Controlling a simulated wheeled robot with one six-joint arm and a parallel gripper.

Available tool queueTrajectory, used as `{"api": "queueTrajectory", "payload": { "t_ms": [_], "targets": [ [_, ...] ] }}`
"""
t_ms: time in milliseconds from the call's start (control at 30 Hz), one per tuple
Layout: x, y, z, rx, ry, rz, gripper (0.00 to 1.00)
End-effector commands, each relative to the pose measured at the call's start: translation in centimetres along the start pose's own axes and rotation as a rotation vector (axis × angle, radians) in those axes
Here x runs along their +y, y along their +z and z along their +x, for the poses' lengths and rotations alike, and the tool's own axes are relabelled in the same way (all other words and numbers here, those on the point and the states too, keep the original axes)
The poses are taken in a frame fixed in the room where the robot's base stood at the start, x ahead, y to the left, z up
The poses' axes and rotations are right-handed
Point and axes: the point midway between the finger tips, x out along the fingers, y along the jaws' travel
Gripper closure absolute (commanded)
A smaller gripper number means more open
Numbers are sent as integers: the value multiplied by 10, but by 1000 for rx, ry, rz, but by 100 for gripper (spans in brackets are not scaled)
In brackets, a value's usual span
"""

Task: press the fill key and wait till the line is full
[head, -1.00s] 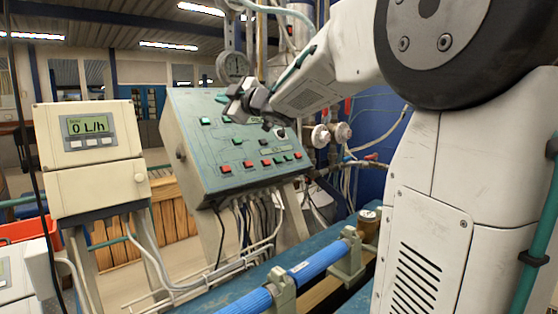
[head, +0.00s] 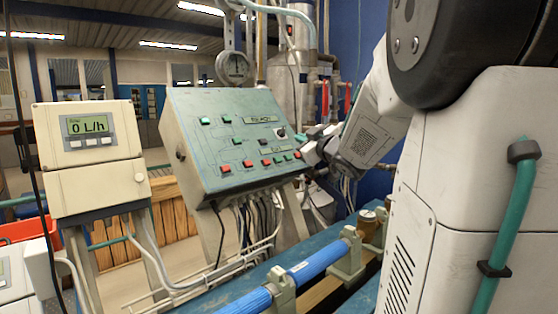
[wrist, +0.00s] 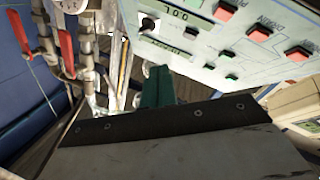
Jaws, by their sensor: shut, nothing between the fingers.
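The sloped green control panel (head: 205,150) stands mid-picture in the head view, with several green and red keys. I cannot make out which is the fill key. The wrist view shows several red keys (wrist: 258,32) and small green keys (wrist: 225,54), a black knob (wrist: 148,25) and a small display (wrist: 178,14); the key labels are hard to read. My gripper (head: 308,150) is shut and empty by the panel's right edge, apart from the left-hand keys. Its dark green fingers (wrist: 158,82) show in the wrist view, below the knob.
A meter (head: 92,145) at left reads 0 L/h. A blue pipe (head: 318,262) runs along the bench in front of the panel. A steel tank (head: 290,85) and pipes with red handles (head: 347,98) stand behind. Cables hang under the panel.

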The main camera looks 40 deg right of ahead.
Motion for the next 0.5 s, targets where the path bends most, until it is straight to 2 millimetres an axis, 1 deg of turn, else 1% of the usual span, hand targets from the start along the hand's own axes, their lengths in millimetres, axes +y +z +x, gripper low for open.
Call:
{"api": "queueTrajectory", "payload": {
  "t_ms": [267,367,500],
  "targets": [
    [-3,3,4,0,-2,1,100],
    [-8,8,11,-1,-4,1,100],
    [-19,18,24,-1,-5,1,100]
  ]
}}
